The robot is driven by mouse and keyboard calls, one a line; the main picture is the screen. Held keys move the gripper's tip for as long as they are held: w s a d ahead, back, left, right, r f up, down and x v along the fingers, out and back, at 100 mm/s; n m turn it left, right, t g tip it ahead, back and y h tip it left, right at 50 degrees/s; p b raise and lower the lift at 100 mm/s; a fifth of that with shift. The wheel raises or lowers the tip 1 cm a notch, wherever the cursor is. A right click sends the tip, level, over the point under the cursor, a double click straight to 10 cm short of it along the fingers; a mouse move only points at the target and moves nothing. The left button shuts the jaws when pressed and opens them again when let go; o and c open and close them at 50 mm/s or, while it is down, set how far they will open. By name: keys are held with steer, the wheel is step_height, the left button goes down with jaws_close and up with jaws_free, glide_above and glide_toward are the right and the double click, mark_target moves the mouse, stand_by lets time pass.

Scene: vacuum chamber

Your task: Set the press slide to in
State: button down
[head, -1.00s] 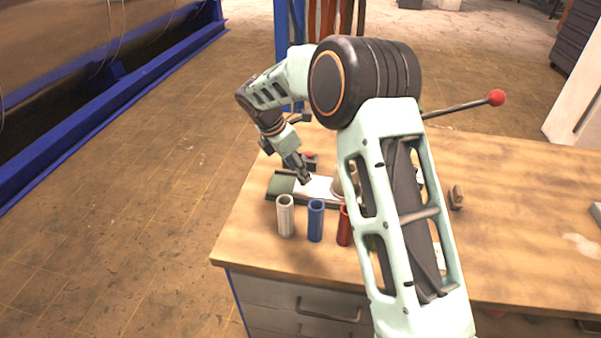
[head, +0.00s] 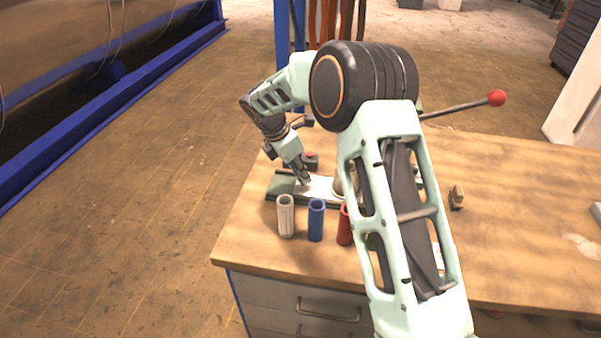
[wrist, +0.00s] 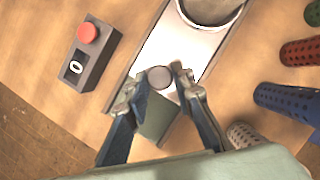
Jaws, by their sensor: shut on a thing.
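The press slide is a pale metal plate (head: 321,187) lying in a dark green track (head: 281,184) on the workbench. In the wrist view the plate (wrist: 184,48) carries a round grey knob (wrist: 160,77) near its end, and green track shows beyond that end. My gripper (head: 304,181) is down at the slide, and in the wrist view its fingers (wrist: 160,84) are shut on the knob from both sides. A round, cup-like part (wrist: 213,8) sits at the plate's other end, cut off by the frame edge. My arm hides the rest of the press in the head view.
A small box with a red button (head: 310,158) stands behind the track. White (head: 286,216), blue (head: 316,220) and red (head: 344,226) tubes stand close in front. A red-knobbed lever (head: 496,98) sticks out to the right.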

mark_target(319, 184)
steer(key=shift+s+d, duration=0.2)
steer(key=shift+d, duration=0.75)
steer(key=shift+s+d, duration=0.15)
steer(key=shift+d, duration=0.8)
steer(key=c, duration=1.7)
jaws_free()
steer(key=shift+d, duration=0.1)
steer(key=shift+o, duration=0.2)
steer(key=shift+a+r, duration=0.15)
steer(key=shift+a, duration=0.05)
steer(key=v, duration=1.1)
steer(key=shift+r, duration=0.4)
